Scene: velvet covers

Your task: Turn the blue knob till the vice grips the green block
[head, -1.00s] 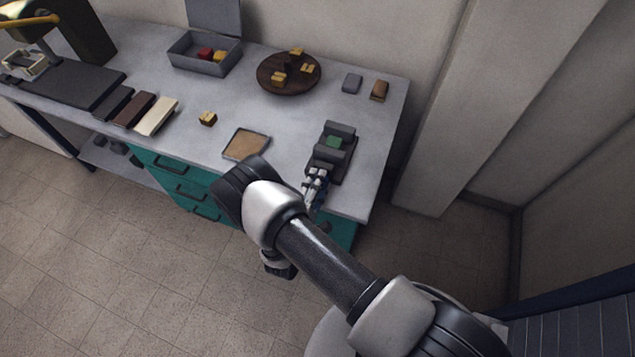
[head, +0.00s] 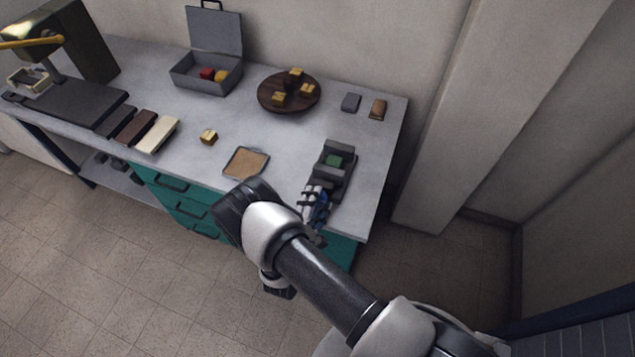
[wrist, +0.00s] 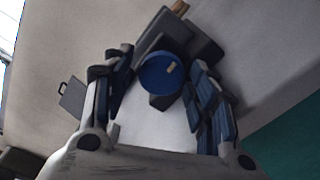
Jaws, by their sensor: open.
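The dark grey vice (head: 345,168) sits near the right front of the grey bench. The green block (head: 334,161) lies between its jaws; I cannot tell if a gap is left beside it. My gripper (head: 318,205) is at the front end of the vice. In the wrist view the blue knob (wrist: 162,74) shows face-on with a small pale mark near its upper right. My gripper (wrist: 163,95) is open there, with one finger to the left of the knob and one to the right, both apart from it. The green block is hidden in the wrist view.
A tan-topped tray (head: 246,162) lies left of the vice. A round dark board (head: 270,99) with several yellow blocks, a grey block (head: 351,102) and a brown block (head: 378,108) lie behind. An open grey case (head: 190,80) stands at the back. The bench's right end is clear.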

